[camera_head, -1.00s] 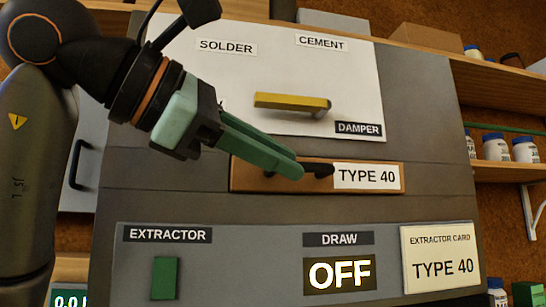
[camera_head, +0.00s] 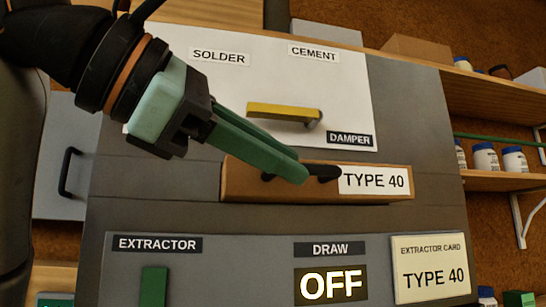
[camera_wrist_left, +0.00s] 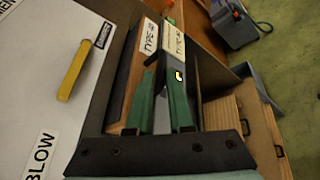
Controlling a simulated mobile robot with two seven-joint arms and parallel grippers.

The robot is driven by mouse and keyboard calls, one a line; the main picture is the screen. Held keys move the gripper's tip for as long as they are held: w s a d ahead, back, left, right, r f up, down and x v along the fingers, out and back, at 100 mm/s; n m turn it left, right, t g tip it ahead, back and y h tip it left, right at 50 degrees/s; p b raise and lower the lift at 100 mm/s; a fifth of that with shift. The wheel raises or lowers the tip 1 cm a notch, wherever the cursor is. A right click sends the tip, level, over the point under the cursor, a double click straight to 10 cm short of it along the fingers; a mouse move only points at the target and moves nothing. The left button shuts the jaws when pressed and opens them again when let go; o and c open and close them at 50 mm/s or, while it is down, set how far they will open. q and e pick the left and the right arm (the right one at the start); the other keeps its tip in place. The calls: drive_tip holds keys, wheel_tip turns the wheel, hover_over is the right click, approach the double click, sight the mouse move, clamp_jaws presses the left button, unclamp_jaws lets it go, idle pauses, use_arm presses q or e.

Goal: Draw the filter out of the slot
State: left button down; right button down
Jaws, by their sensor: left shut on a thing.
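The filter (camera_head: 240,184) is a flat brown-fronted piece with a white TYPE 40 label, in the slot of the grey cabinet (camera_head: 410,120). Its front stands a little proud of the cabinet face. My left gripper (camera_head: 303,172) comes in from the upper left, its green fingers shut on the filter's black handle (camera_head: 325,171). The fingers hide part of the handle. In the left wrist view the green fingers (camera_wrist_left: 160,92) are in front of the brown filter front (camera_wrist_left: 124,78). My right gripper is not in view.
Above the slot is a white panel with a yellow damper handle (camera_head: 285,112). Below are the green extractor switch (camera_head: 153,287), a draw display (camera_head: 331,284) reading OFF and a TYPE 40 extractor card (camera_head: 430,270). Shelves with jars (camera_head: 486,158) stand at the right.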

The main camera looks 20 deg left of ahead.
use_arm(q)
drive_tip(key=shift+s+d, duration=0.65)
drive_tip(key=shift+s, duration=0.3)
drive_tip(key=c, duration=0.7)
unclamp_jaws()
drive_tip(key=shift+c, duration=0.2)
drive_tip(key=v, duration=1.2)
drive_tip(key=shift+s+a, duration=0.2)
drive_tip(key=shift+s, duration=0.05)
drive_tip(key=shift+r, duration=0.1)
